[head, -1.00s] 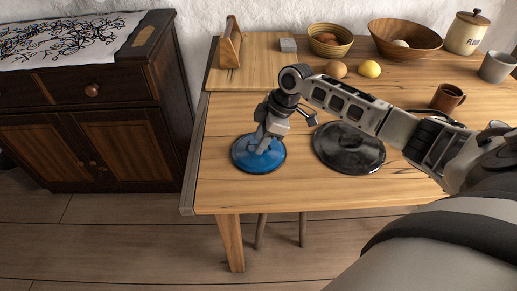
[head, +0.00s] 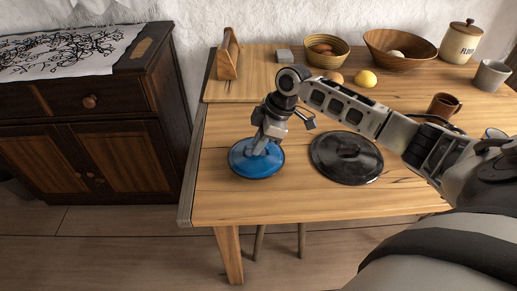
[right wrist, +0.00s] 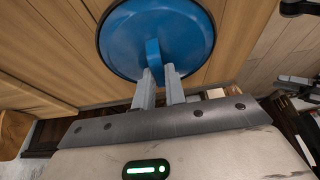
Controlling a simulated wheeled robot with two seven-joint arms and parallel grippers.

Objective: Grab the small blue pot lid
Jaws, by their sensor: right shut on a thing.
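The small blue pot lid (head: 257,166) is near the left end of the wooden table in the head view. My right gripper (head: 262,148) is above it, pointing down at its middle. In the right wrist view, the fingers (right wrist: 160,82) are shut on the handle of the blue lid (right wrist: 190,32). I cannot tell whether the lid touches the table. A larger black lid (head: 347,158) lies on the table to the right of the blue one. My left gripper is not in view.
A cutting board with a wooden holder (head: 228,55) is at the table's back left. Bowls (head: 400,48), a lemon (head: 365,78), a brown mug (head: 444,105) and a flour jar (head: 460,41) stand further back and right. A dark cabinet (head: 90,115) stands left, across a gap.

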